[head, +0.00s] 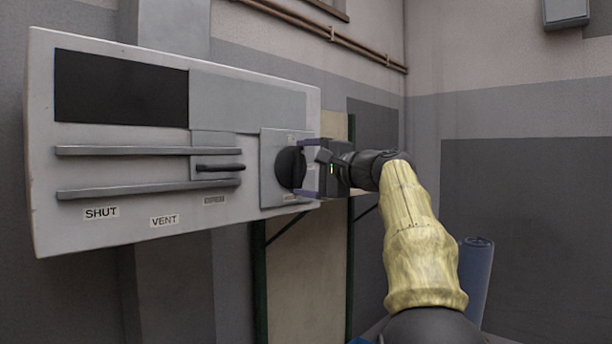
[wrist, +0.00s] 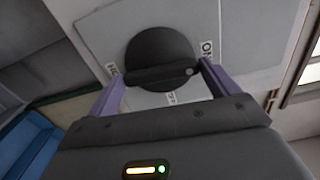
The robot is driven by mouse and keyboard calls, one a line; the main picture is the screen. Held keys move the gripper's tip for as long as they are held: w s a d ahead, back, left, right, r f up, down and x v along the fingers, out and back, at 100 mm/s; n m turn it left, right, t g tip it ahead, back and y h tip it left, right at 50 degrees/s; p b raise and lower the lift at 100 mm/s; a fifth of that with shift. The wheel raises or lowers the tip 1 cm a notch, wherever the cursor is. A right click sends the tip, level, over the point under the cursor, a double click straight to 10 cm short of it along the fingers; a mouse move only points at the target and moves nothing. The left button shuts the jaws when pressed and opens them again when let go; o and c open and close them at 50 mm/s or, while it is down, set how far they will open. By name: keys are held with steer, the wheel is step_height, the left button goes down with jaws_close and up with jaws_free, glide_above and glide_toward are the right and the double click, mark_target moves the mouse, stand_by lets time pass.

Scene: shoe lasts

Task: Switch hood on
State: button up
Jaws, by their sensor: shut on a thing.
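The round black knob (head: 289,168) sits on a grey plate at the right end of the white wall panel (head: 262,225). In the wrist view the knob (wrist: 160,50) has a raised grip bar with a pale dot at its right end. The dot lies toward the side with the ON label (wrist: 207,48). Another label (wrist: 171,97), apparently OFF, is below the knob and partly hidden.
Copper-coloured pipes (head: 330,33) run along the wall above. A blue roll (head: 478,270) stands right of my arm.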

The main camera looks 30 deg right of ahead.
steer(key=shift+f+n, duration=0.1)
steer(key=shift+n, duration=0.4)
steer(key=o, duration=0.8)
steer(key=shift+s+d+b, duration=0.2)
steer(key=shift+s+b, duration=0.25)
steer(key=shift+s, duration=0.05)
steer(key=b+v, duration=0.4)
steer(key=v, duration=1.2)
steer(key=shift+s, duration=0.2)
